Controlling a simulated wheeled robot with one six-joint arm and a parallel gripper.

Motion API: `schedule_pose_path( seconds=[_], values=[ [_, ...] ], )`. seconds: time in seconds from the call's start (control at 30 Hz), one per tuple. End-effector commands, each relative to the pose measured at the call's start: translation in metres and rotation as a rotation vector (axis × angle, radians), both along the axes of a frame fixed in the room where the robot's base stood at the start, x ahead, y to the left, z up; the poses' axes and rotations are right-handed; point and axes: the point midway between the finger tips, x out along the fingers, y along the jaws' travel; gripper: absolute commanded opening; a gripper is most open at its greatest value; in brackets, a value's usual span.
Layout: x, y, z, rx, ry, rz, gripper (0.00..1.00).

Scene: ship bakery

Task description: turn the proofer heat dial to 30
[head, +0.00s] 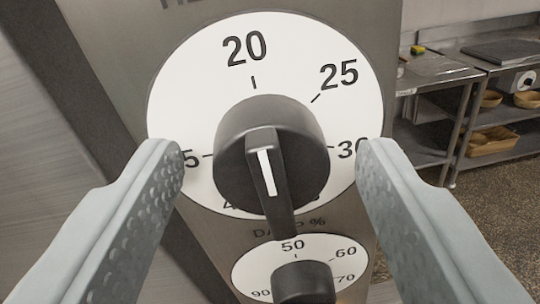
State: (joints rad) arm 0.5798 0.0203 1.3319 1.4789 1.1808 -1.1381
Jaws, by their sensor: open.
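The proofer heat dial is a black round knob (270,160) with a raised grip bar on a white scale plate (200,85). A white line on the bar runs nearly vertical, its lower end slightly right. I cannot tell surely which end is the pointer. 20 stands at the top, 25 at upper right, 30 at right, partly behind my right finger. The left number shows only a 5, and numbers below are mostly hidden by the knob. My gripper (270,147) is open, its fingers either side of the knob, apart from it in the picture.
A second, smaller dial (302,282) marked in percent sits just below on the same metal panel (105,45). At right, steel tables and shelves (435,80) hold wooden bowls and a basket (492,142). Speckled floor (500,200) shows clear in front of them.

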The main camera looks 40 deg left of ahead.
Motion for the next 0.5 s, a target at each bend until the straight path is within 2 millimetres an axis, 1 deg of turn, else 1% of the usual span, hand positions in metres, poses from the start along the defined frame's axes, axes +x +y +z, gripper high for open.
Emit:
schedule_pose_path(
  seconds=[0.17,0.2,0.27,0.4,0.5],
  values=[
    [0.0000,-0.0001,0.0000,0.000,0.000,0.000,0.58],
    [0.0000,-0.0001,0.0000,0.000,0.000,0.000,0.55],
    [0.0000,-0.0001,0.0000,0.000,0.000,0.000,0.43],
    [-0.0001,-0.0002,0.0000,0.000,0.000,0.000,0.15],
    [-0.0001,-0.0002,0.0000,0.001,0.001,0.000,0.14]
  ],
)
